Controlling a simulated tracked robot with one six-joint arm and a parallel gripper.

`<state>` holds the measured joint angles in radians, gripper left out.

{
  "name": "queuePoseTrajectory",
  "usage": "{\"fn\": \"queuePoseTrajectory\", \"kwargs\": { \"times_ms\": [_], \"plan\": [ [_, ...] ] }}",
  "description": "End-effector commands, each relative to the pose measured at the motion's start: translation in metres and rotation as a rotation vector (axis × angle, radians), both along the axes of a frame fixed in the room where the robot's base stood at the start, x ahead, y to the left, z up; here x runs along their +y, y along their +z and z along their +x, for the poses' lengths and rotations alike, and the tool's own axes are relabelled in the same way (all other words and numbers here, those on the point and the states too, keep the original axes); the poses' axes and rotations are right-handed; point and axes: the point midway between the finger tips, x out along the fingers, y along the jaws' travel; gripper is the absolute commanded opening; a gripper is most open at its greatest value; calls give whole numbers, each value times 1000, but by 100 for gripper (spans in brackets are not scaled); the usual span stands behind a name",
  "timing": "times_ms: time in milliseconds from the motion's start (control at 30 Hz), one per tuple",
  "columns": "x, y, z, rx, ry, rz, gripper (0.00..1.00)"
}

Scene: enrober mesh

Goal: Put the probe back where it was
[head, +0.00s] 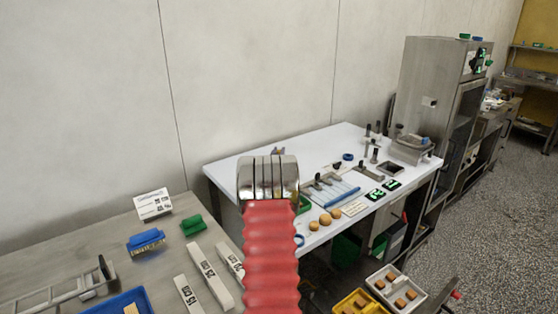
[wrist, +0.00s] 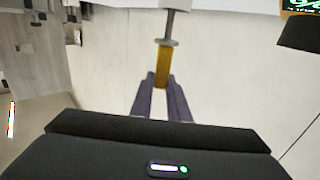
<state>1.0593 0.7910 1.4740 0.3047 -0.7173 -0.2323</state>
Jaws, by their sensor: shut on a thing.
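In the wrist view, my gripper (wrist: 161,84) has its two purple fingers closed on the yellow grip of the probe (wrist: 162,64). The gripper and the probe cannot be made out there. I cannot tell which spot on the table is the probe's place.
Small dark stands (head: 373,151) and a grey device (head: 410,148) stand on the table's right part. Tan round pieces (head: 326,220) lie near its front edge. A blue brush (head: 146,240) and white labelled bars (head: 211,274) lie on the nearer left bench. A steel cabinet (head: 428,85) stands right.

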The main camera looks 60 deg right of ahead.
Motion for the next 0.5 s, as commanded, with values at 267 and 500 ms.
{"fn": "queuePoseTrajectory", "kwargs": {
  "times_ms": [267,500],
  "plan": [
    [1,-31,1,0,1,0,0],
    [1,-31,1,0,2,0,0]
  ]
}}
